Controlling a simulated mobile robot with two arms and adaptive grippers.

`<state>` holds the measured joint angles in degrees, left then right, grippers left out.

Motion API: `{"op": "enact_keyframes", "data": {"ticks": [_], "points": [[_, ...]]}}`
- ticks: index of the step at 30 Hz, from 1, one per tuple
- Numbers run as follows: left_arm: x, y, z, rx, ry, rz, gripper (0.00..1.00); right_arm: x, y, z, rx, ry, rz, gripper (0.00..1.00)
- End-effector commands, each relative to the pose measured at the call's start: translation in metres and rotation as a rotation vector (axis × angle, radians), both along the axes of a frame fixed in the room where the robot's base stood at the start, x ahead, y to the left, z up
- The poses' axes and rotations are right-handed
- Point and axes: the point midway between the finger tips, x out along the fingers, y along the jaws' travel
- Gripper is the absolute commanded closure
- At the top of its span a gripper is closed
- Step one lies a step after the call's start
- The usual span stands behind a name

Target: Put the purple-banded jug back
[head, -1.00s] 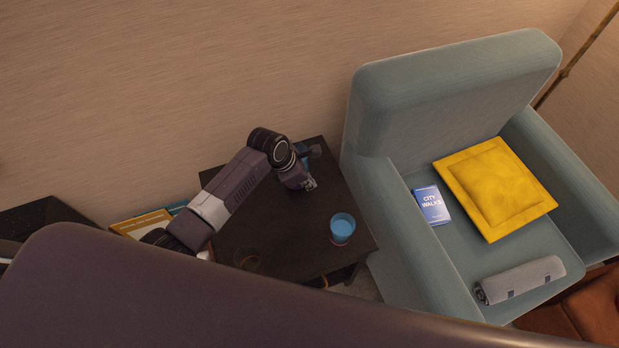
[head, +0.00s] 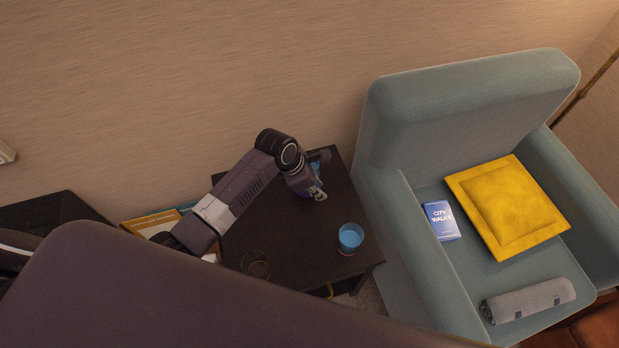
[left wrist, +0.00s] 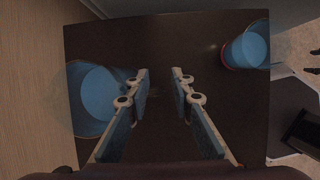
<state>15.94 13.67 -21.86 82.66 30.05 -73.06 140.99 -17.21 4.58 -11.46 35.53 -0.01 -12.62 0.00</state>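My left gripper (head: 318,194) is above the dark side table (head: 290,235), near its back edge. In the left wrist view its two fingers (left wrist: 160,74) are apart with nothing between them. A large translucent blue vessel (left wrist: 88,98), likely the jug, is just left of the fingers; its purple band cannot be made out there. In the head view it is mostly hidden behind the gripper, with a bit of blue (head: 316,166) showing. A smaller blue cup (head: 350,236) with a reddish base stands near the table's right edge. My right gripper is not in view.
A dark clear glass (head: 256,264) stands on the table's front left. A blue-grey armchair (head: 395,210) is close on the right, holding a yellow cushion (head: 507,205), a blue book (head: 439,220) and a grey roll (head: 528,300). The wall is behind the table.

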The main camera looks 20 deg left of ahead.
Motion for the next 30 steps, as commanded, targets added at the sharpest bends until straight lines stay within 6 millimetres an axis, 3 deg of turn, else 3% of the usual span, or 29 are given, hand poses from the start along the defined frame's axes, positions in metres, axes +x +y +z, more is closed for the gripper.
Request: {"op": "enact_keyframes", "data": {"ticks": [6,12,18,30], "points": [[-0.012,0.015,0.045,0.001,-0.003,0.001,0.78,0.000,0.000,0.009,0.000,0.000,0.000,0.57],[-0.020,0.024,0.074,0.001,-0.002,0.001,0.78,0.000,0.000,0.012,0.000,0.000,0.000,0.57],[-0.023,0.028,0.085,0.001,0.001,0.000,0.78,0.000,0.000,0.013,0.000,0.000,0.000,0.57],[-0.024,0.028,0.085,0.001,0.001,0.000,0.78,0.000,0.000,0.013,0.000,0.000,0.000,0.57]]}}
